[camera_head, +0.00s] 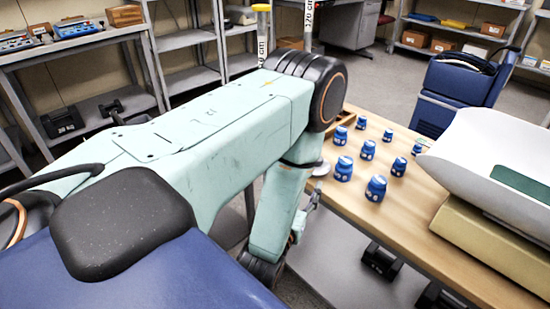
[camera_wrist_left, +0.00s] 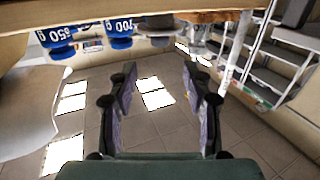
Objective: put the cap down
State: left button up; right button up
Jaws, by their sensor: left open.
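No cap can be made out for certain. A small pale round thing (camera_head: 320,168) lies at the table's near left edge in the head view, partly hidden by my arm; I cannot tell whether it is the cap. My left gripper (camera_wrist_left: 158,85) is open in the left wrist view. Its two fingers stand well apart, with only floor tiles visible between them. In the head view, my left arm hides most of this gripper, beside the table's near edge. My right gripper is in neither view.
Several blue jars (camera_head: 376,188) stand on the wooden table (camera_head: 420,218); some show at the top of the wrist view (camera_wrist_left: 120,30). A white scale pan (camera_head: 488,145) on a beige base (camera_head: 480,235) is at right. A wooden tray (camera_head: 346,117) is behind the arm.

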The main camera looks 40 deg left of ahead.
pick_arm(q)
jog(key=s+d+f+m+g+h, duration=0.1)
jog(key=s+d+f+g+h, duration=0.25)
jog(key=s+f+g, duration=0.7)
jog(key=s+d+f+m+g+h, duration=0.1)
jog(key=s+d+f+g, duration=0.1)
jog(key=s, duration=0.7)
jog(key=s+d+f+m+g+h, duration=0.1)
jog(key=s+f+g, duration=0.3)
jog(key=s, duration=0.4)
jog(key=shift+s+d+g, duration=0.35)
jog(key=shift+d, duration=0.4)
jog(key=shift+c, duration=1.3)
jog(key=shift+s+a, duration=0.1)
jog(key=shift+a, duration=0.05)
